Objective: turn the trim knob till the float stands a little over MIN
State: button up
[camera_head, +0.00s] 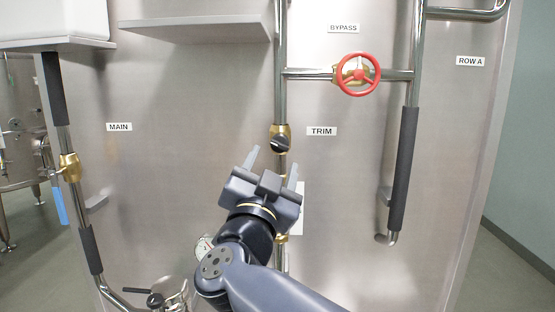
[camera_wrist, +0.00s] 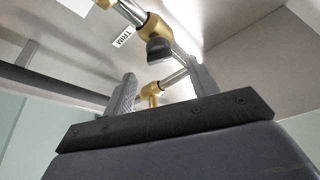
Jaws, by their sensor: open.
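The trim knob (camera_head: 281,143) is a black knob on a brass valve body in the middle vertical pipe, left of the TRIM label (camera_head: 321,131). It also shows in the wrist view as a dark knob (camera_wrist: 159,49), beyond the fingers. My gripper (camera_head: 272,166) is open and empty, just below the knob in the head view and apart from it. Its two grey fingers show in the wrist view (camera_wrist: 163,90). A white plate (camera_head: 300,205) beside the pipe is mostly hidden behind my gripper. I cannot make out the float or a MIN mark.
A red bypass handwheel (camera_head: 357,74) stands out at upper right. A dark-sleeved pipe (camera_head: 403,168) runs down at right. A brass valve with a blue lever (camera_head: 60,205) is at left. A shelf (camera_head: 200,28) juts out above. A gauge (camera_head: 203,247) is partly hidden by my arm.

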aim_at(279, 148)
jog(key=shift+b+v, duration=0.4)
jog(key=shift+v, duration=1.7)
jog(key=p+x, duration=0.4)
jog(key=x, duration=0.7)
jog(key=shift+w+d+r, duration=0.1)
jog(key=shift+w, duration=0.05)
jog(key=shift+n+y, duration=0.4)
jog(key=shift+n, duration=0.5)
